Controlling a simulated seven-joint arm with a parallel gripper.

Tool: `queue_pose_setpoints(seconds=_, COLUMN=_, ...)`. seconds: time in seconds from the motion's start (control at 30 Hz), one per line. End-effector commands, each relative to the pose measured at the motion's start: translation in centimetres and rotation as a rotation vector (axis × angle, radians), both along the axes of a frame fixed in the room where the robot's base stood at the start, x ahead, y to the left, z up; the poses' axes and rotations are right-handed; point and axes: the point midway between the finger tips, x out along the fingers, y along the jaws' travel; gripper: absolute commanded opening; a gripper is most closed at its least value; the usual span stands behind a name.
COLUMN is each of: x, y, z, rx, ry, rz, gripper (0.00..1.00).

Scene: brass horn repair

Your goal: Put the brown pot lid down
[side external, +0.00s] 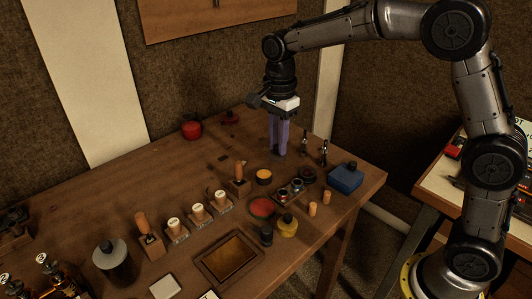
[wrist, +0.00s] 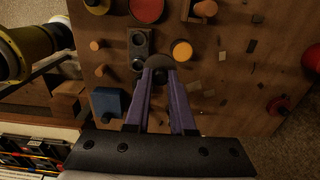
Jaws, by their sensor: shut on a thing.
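My gripper (side external: 279,154) has long purple fingers pointing down over the back right of the wooden bench. In the wrist view its fingertips (wrist: 160,72) are closed on a small dark, rounded piece, which I take to be the brown pot lid (wrist: 160,60). Its underside is hidden, and I cannot tell whether it touches the bench. Beside it stands a round pot with an orange top (side external: 264,177), also seen in the wrist view (wrist: 181,50).
A block with metal rings (side external: 291,190), a blue container (side external: 345,178) and two small orange cylinders (side external: 312,209) stand nearby. A wooden-handled tool (side external: 240,172) stands left of the fingers. Red pots (side external: 192,130) sit at the back.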

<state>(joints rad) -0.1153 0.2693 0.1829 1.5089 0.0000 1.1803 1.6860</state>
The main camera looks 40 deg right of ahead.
Motion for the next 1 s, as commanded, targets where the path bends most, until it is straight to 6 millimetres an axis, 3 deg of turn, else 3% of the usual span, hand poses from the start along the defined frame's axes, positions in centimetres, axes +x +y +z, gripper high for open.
queue_pose_setpoints(seconds=0.03, x=-1.0, y=-0.1, z=1.4, rx=0.001, ry=-0.006, rz=0.0, gripper=0.0)
queue_pose_setpoints(seconds=0.2, x=-4.9, y=-0.6, z=2.8, rx=0.0, ry=-0.003, rz=0.0, gripper=0.0)
queue_pose_setpoints(seconds=0.5, x=-8.9, y=-1.1, z=4.5, rx=0.0, ry=0.0, rz=0.0, gripper=0.0)
queue_pose_setpoints(seconds=0.83, x=-8.7, y=-5.9, z=2.8, rx=0.0, ry=0.001, rz=-0.005, gripper=0.0)
queue_pose_setpoints(seconds=1.0, x=-6.6, y=-6.6, z=1.5, rx=0.0, ry=0.004, rz=0.0, gripper=0.0)
